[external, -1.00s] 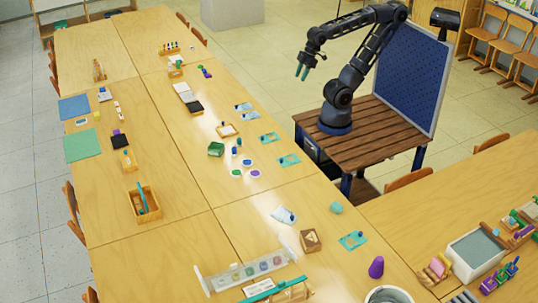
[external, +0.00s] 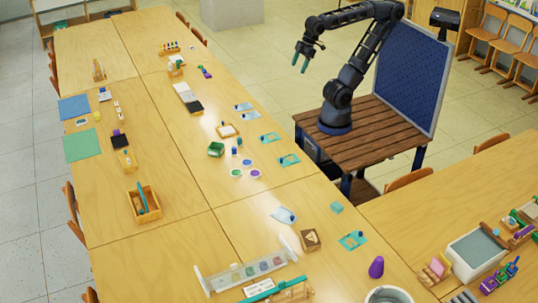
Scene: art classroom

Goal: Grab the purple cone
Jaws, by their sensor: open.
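The purple cone (external: 376,267) stands upright on the table near the bottom of the external view, just left of a round grey container. My gripper (external: 299,65) is high above the floor and the table's right edge, at the top middle of the view. The gripper is far from the cone, which is much nearer the camera. The cone is fully visible.
A round grey container (external: 388,295) stands close to the cone. A teal card (external: 353,240), a wooden block (external: 311,240) and a clear rack (external: 245,271) are nearby. A grey tray (external: 478,256) stands to the right. The table (external: 338,278) is bare left of the cone.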

